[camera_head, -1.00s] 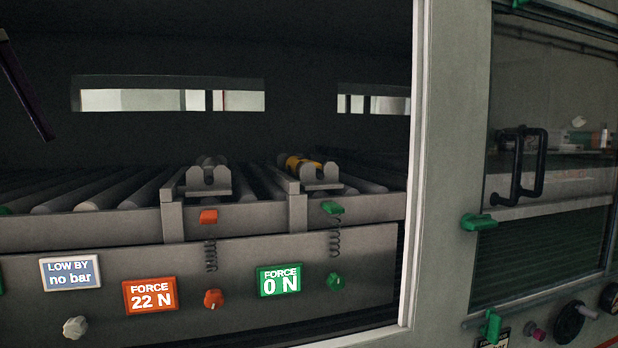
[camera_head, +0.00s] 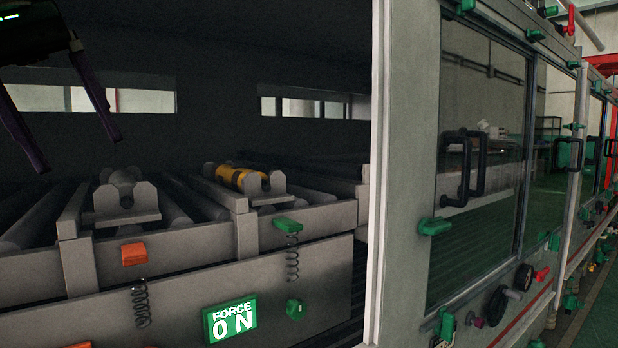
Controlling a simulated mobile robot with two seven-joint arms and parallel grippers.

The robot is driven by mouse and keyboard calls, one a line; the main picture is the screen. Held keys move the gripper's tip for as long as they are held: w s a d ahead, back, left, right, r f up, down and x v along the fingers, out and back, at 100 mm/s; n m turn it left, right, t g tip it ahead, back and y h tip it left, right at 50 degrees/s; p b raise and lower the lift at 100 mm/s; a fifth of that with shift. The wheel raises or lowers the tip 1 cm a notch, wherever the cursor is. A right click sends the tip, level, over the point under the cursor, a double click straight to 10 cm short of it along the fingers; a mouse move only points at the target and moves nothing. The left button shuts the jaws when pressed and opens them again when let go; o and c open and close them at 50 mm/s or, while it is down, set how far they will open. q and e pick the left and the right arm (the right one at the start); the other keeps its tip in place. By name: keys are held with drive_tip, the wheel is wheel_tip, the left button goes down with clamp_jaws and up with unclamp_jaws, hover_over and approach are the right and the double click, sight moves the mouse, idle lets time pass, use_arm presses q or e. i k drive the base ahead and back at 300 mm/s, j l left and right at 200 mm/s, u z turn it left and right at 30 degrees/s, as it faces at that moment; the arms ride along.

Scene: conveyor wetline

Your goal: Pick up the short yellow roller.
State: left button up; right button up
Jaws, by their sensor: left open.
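The short yellow roller (camera_head: 238,178) lies in a grey notched cradle (camera_head: 272,186) on the conveyor, right of the middle of the opening. It is yellow with dark parts, and the cradle's front plate hides its near end. My left gripper (camera_head: 76,150) hangs at the upper left with its two dark fingers spread apart and nothing between them. It is above and left of the yellow roller, well apart from it. My right gripper is not in the head view.
A second cradle (camera_head: 122,200) with a grey roller stands to the left. Grey rails with an orange clip (camera_head: 134,253) and a green clip (camera_head: 287,225) run in front. A pale upright post (camera_head: 388,170) bounds the opening on the right. A green display (camera_head: 230,319) reads FORCE 0 N.

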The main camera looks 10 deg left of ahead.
sight(230, 176)
drive_tip(key=i+j, duration=0.1)
drive_tip(key=i, duration=0.4)
drive_tip(key=i+j+z, duration=0.15)
drive_tip(key=i, duration=0.35)
